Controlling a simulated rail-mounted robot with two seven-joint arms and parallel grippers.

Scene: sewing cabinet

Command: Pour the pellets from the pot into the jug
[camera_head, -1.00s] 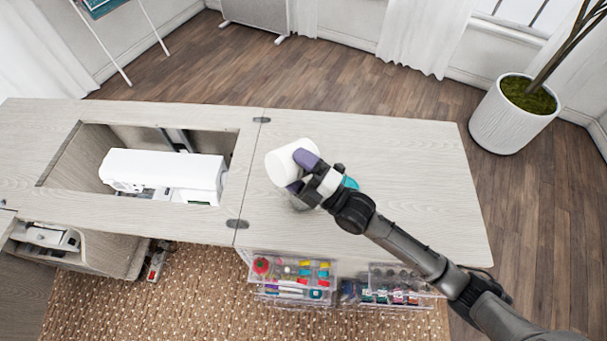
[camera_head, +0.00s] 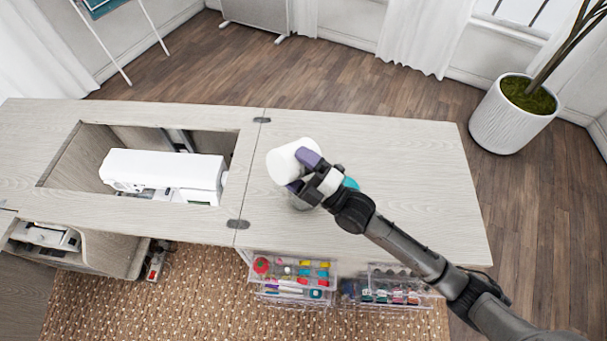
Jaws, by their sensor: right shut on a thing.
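The white pot (camera_head: 282,165) is above the right part of the cabinet top. My right gripper (camera_head: 306,170), with purple fingertips, is shut on the pot's right side. The pot looks tilted toward the lower left; its opening and any pellets are not visible. A small grey, see-through thing (camera_head: 298,202) shows just below the pot and gripper, mostly hidden; it may be the jug. A teal thing (camera_head: 350,183) shows partly behind my right wrist; I cannot tell what it is. My left gripper is not in view.
A white sewing machine (camera_head: 165,172) sits in the cabinet's recess at left. Clear drawers of sewing supplies (camera_head: 292,272) hang at the cabinet's front. The cabinet top (camera_head: 410,170) is clear to the right. A potted plant (camera_head: 512,118) stands on the floor beyond.

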